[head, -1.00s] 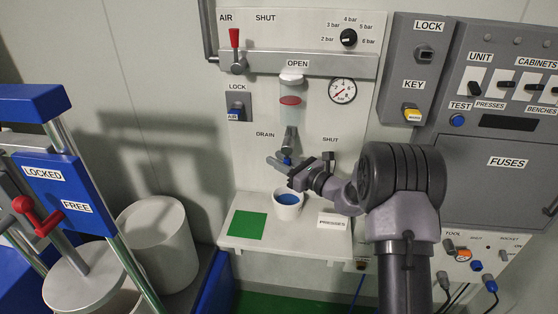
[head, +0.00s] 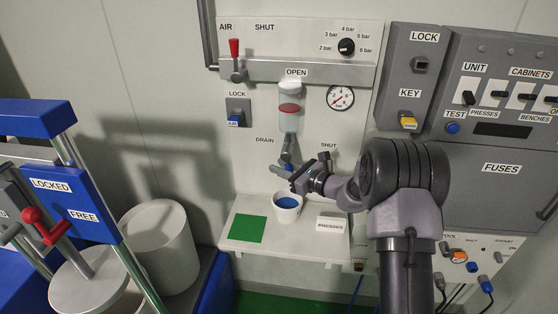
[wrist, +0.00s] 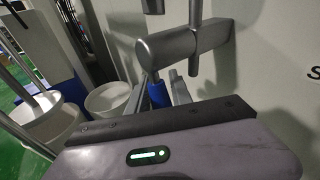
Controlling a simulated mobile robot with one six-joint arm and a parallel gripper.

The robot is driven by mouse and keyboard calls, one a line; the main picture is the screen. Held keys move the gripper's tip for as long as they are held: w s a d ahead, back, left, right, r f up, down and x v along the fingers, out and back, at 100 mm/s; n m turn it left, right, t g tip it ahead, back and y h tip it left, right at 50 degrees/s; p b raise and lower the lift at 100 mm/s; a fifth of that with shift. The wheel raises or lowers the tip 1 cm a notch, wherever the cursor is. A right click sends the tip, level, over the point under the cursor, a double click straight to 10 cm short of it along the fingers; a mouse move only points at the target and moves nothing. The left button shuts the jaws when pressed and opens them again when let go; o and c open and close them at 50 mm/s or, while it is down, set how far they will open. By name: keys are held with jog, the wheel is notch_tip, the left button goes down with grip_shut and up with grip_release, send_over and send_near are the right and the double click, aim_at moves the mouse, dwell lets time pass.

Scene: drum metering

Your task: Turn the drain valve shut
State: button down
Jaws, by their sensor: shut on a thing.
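The drain valve (head: 287,153) is a grey fitting below a clear cylinder with a red disc, between the DRAIN label (head: 265,140) and the SHUT label (head: 328,145). Its short blue handle (head: 289,167) is partly hidden by my gripper (head: 283,172) in the head view. In the wrist view the blue handle (wrist: 157,93) hangs below the grey valve body (wrist: 180,44), between the two fingers of my gripper (wrist: 166,91). My gripper is shut on the handle. The exact turn angle of the handle is hard to tell.
A white cup (head: 288,209) with blue inside stands on the white shelf (head: 280,245) below the valve, beside a green square (head: 247,228) and a PRESSES sign (head: 331,226). A pressure gauge (head: 340,98) is above right. A blue-framed press (head: 75,200) stands at left.

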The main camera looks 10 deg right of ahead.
jog(key=d+n+g+h+p, duration=0.1)
jog(key=h+p, duration=0.1)
jog(key=s+d+n+g+h+p, duration=0.1)
jog(key=p, duration=0.2)
jog(key=shift+d+r+g+h, duration=0.2)
jog(key=shift+g+h, duration=0.2)
jog(key=d+r+n+g+h+p, duration=0.1)
jog(key=h+p, duration=0.1)
jog(key=p, duration=0.6)
jog(key=d+r+n+g+h+p, duration=0.1)
jog(key=h+p, duration=0.2)
jog(key=p, duration=0.6)
jog(key=s+d+r+n+g+h+p, duration=0.1)
jog(key=h+p, duration=0.2)
jog(key=p, duration=0.5)
jog(key=shift+d+n, duration=0.3)
jog(key=shift+w+g+p, duration=0.1)
jog(key=shift+g+p, duration=0.2)
jog(key=shift+p, duration=0.25)
jog(key=shift+f, duration=0.2)
jog(key=c, duration=1.1)
grip_release()
jog(key=shift+p, duration=0.3)
jog(key=shift+c, duration=0.2)
